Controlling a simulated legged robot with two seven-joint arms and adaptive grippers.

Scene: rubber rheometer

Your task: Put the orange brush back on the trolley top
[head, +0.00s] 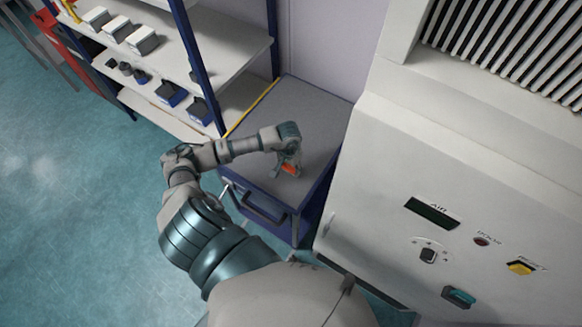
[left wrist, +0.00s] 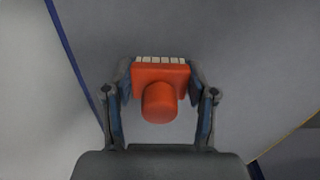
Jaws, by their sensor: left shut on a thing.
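The orange brush (head: 290,169) is in my left gripper (head: 289,166), over the grey top of the blue trolley (head: 312,112). In the left wrist view the brush (left wrist: 160,88) sits between the two fingers of my left gripper (left wrist: 160,85), which is shut on it. Its round orange handle points toward the camera and its white bristles show at the far edge. The grey trolley top (left wrist: 230,40) lies behind the brush. I cannot tell whether the bristles touch it. My right gripper is not in view.
A shelf rack (head: 235,45) with several small boxes stands left of the trolley. A large white machine (head: 450,190) with a display and buttons stands close on the right. A yellow strip (head: 250,108) runs along the trolley's left edge. The trolley top around the brush looks clear.

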